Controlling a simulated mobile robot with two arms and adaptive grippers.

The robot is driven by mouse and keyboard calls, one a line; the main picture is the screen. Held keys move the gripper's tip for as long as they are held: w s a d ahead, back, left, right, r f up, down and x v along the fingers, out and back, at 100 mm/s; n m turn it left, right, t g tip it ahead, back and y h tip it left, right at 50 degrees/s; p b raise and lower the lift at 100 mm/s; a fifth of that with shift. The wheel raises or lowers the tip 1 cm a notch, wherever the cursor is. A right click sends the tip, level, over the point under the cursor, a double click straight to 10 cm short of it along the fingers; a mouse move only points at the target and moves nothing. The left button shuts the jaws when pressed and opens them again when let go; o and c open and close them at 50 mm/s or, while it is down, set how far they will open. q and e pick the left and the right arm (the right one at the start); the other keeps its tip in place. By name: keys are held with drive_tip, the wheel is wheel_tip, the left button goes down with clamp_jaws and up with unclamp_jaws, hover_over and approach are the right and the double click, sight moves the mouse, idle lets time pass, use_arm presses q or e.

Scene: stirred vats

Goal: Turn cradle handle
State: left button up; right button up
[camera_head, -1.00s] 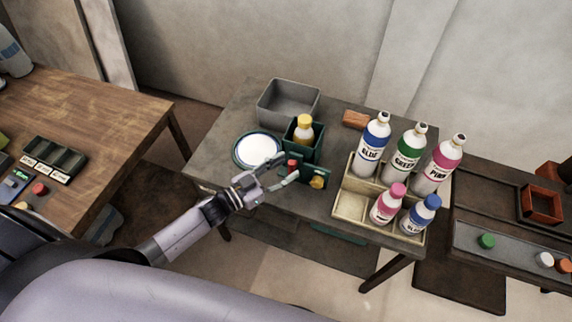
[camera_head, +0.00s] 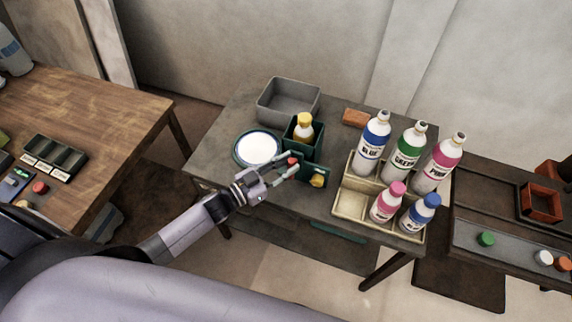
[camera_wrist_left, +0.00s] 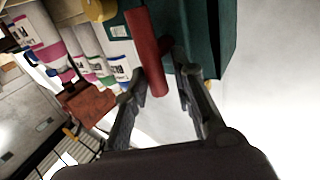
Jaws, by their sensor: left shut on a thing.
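The dark green cradle (camera_head: 316,152) stands on the grey table and holds a small bottle with a yellow cap (camera_head: 304,128). A red handle (camera_head: 293,160) is at the cradle's front left; in the left wrist view it is a long red bar (camera_wrist_left: 147,45) in front of the green cradle wall (camera_wrist_left: 215,35). My left gripper (camera_head: 288,169) is shut on the red handle, with one finger on each side near its free end. A yellow knob (camera_head: 317,181) sits on the cradle's front. My right gripper is not in view.
A white round plate (camera_head: 258,149) lies left of the cradle, and a grey bin (camera_head: 288,103) stands behind. At the right, a beige rack (camera_head: 352,204) holds several labelled bottles. A brown block (camera_head: 356,118) lies at the back. The table's front left is clear.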

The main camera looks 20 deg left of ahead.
use_arm(q)
clamp_jaws()
drive_tip(key=shift+f, duration=0.1)
drive_tip(key=n+t+b, duration=0.2)
drive_tip(key=n+b, duration=0.2)
drive_tip(key=a+f+n+t+y+b, duration=0.1)
drive_tip(key=n+t+b, duration=0.1)
drive_tip(key=n+b, duration=0.2)
drive_tip(key=f+n+t+b, duration=0.1)
drive_tip(key=n+t+b, duration=0.2)
drive_tip(key=n+b, duration=0.1)
drive_tip(key=shift+a+f+b, duration=0.15)
drive_tip(key=shift+f+b, duration=0.05)
drive_tip(key=shift+b, duration=0.1)
drive_tip(key=shift+f+n+t+y+b, duration=0.1)
drive_tip(key=shift+n+t+y+b, duration=0.45)
drive_tip(key=shift+n+y+b, duration=0.85)
drive_tip(key=shift+f+n+t+y+b, duration=0.1)
drive_tip(key=shift+n+t+y+b, duration=0.45)
drive_tip(key=shift+n, duration=1.55)
drive_tip(key=shift+y, duration=0.35)
drive_tip(key=o, duration=1)
unclamp_jaws()
drive_tip(key=shift+c, duration=0.2)
